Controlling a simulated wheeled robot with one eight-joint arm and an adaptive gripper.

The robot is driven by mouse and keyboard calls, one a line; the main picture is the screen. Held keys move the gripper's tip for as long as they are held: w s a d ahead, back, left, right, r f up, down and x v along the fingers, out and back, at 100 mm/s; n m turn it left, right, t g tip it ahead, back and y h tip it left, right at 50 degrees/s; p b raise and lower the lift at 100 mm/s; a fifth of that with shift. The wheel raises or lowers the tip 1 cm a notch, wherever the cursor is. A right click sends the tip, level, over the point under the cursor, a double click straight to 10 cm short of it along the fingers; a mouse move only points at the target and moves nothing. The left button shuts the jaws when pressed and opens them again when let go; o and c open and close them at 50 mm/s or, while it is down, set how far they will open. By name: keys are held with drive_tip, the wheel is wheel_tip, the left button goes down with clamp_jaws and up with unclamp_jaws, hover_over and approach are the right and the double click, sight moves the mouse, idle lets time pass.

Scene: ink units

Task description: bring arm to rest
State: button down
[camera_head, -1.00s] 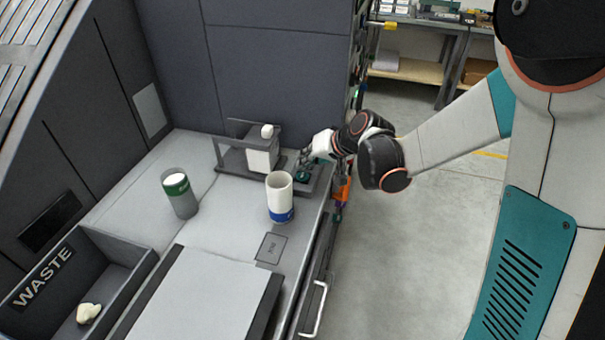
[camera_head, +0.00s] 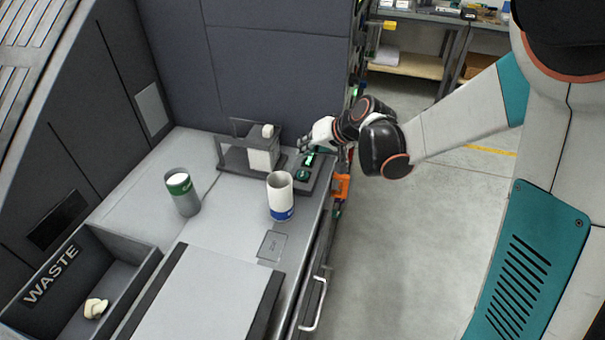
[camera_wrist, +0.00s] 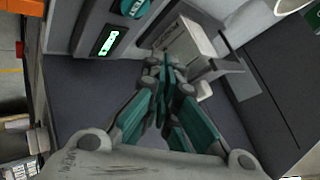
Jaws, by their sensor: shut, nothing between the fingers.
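My gripper (camera_head: 306,146) is at the end of my arm, above the back right of the grey bench. It is shut and empty. In the wrist view its teal-padded fingers (camera_wrist: 165,92) are together. Just below it in the head view is a dark control panel (camera_head: 313,172) with a green button (camera_head: 303,174) and a lit green display. The wrist view also shows the display (camera_wrist: 107,40) and a round teal knob (camera_wrist: 130,8), apart from the fingers.
A dark fixture holds a white block (camera_head: 262,154) left of the panel. A white and blue cup (camera_head: 281,200) and a green-banded cylinder (camera_head: 184,195) stand on the bench. A waste bin (camera_head: 140,270) holds a pale crumpled piece (camera_head: 96,308). The floor (camera_head: 420,240) at right is open.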

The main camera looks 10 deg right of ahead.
drive_tip(key=s+d+r+h, duration=0.1)
drive_tip(key=s+d+r, duration=0.25)
drive_tip(key=s, duration=0.25)
drive_tip(key=s+d+r+h, duration=0.2)
drive_tip(key=s+r, duration=0.3)
drive_tip(key=s, duration=0.2)
drive_tip(key=s+d+h, duration=0.1)
drive_tip(key=s+d, duration=0.2)
drive_tip(key=s, duration=0.4)
drive_tip(key=s+d+h, duration=0.2)
drive_tip(key=s+d, duration=0.1)
drive_tip(key=s, duration=0.5)
drive_tip(key=shift+s+d+r, duration=0.3)
drive_tip(key=shift+d+r, duration=0.1)
drive_tip(key=shift+r, duration=0.05)
idle(0.4)
